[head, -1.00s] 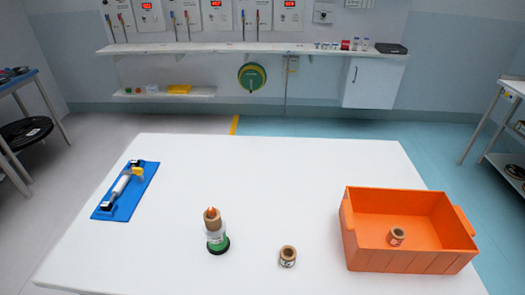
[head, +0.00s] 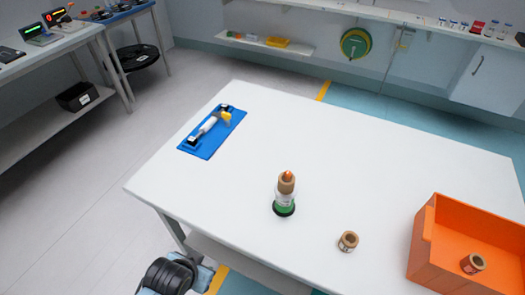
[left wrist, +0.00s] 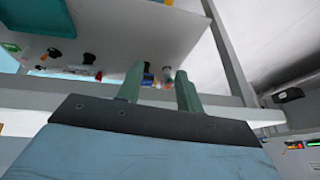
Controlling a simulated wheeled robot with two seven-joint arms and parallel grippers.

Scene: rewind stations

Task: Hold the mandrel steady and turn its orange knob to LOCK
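On the white table (head: 350,150) in the head view, a blue plate (head: 236,127) holds a lying white cylinder (head: 208,125) with dark end blocks and a yellow-orange knob (head: 226,118) at its far end. Its markings are too small to read. An upright white-and-green spool holder (head: 284,200) on a dark base, with a brown core and orange tip (head: 288,175) on top, stands nearer the middle. I cannot tell which is the mandrel. My left gripper (left wrist: 158,82) is open and empty in the left wrist view, apart from both. My right gripper is not in view.
A small brown core (head: 348,241) stands right of the holder. An orange bin (head: 430,260) with another core (head: 473,264) sits at the right. The table's left part is otherwise clear. A bench (head: 75,35) with devices stands at the far left.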

